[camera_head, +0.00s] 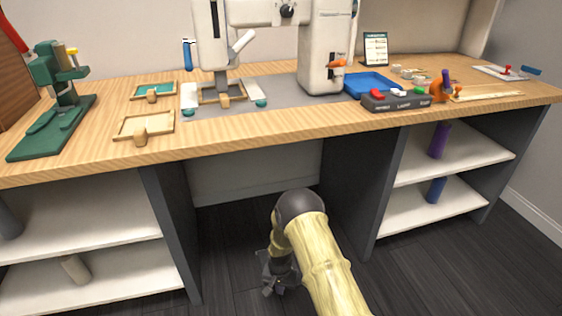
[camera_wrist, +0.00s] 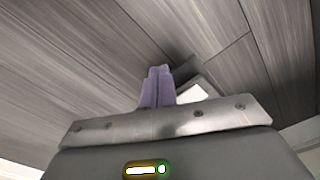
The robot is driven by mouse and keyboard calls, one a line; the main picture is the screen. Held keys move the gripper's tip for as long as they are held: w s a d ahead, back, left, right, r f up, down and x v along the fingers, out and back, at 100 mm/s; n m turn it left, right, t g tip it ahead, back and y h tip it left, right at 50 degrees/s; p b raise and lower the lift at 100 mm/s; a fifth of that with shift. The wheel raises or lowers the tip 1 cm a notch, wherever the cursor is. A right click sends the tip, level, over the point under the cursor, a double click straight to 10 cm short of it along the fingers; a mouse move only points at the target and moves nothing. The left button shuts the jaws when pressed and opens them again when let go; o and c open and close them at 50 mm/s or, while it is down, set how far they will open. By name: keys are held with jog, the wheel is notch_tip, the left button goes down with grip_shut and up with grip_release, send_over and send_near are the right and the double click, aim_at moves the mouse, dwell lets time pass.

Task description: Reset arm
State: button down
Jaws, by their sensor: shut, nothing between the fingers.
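My gripper (camera_wrist: 158,70) is shut, with its two purple fingers together and nothing between them. In the wrist view it stands against dark floor planks. In the head view my arm reaches forward below the front edge of the table, and my gripper (camera_head: 271,290) hangs low over the floor in the open bay between the shelf units. It is apart from the table and the shelves. Its fingertips are small and dark there.
A wooden-topped table (camera_head: 260,135) spans the view, carrying a white machine (camera_head: 322,50), a green press (camera_head: 55,100), wooden frames (camera_head: 144,125), a blue tray (camera_head: 370,83) and a button box (camera_head: 396,101). Shelves (camera_head: 440,165) stand either side. The dark floor (camera_head: 230,250) between them is clear.

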jog(key=s+d+r+p, duration=0.1)
jog(key=d+r+p, duration=0.15)
jog(key=r, duration=0.85)
jog(key=s+d+r+n+t+p, duration=0.1)
jog(key=d+r+p, duration=0.15)
jog(key=r, duration=0.75)
jog(key=s+d+r+p, duration=0.15)
jog(key=d+r, duration=0.25)
jog(key=r, duration=0.7)
jog(key=s+d+r+n+t+p, duration=0.1)
jog(key=s+d+r+p, duration=0.2)
jog(key=s+r, duration=0.55)
jog(key=s+d+r+n+t+p, duration=0.1)
jog(key=s+d+r+p, duration=0.25)
jog(key=s+r, duration=0.5)
notch_tip(320, 180, up, 39)
jog(key=w+p, duration=0.2)
jog(key=p, duration=3.5)
jog(key=shift+p, duration=0.3)
jog(key=shift+s, duration=0.1)
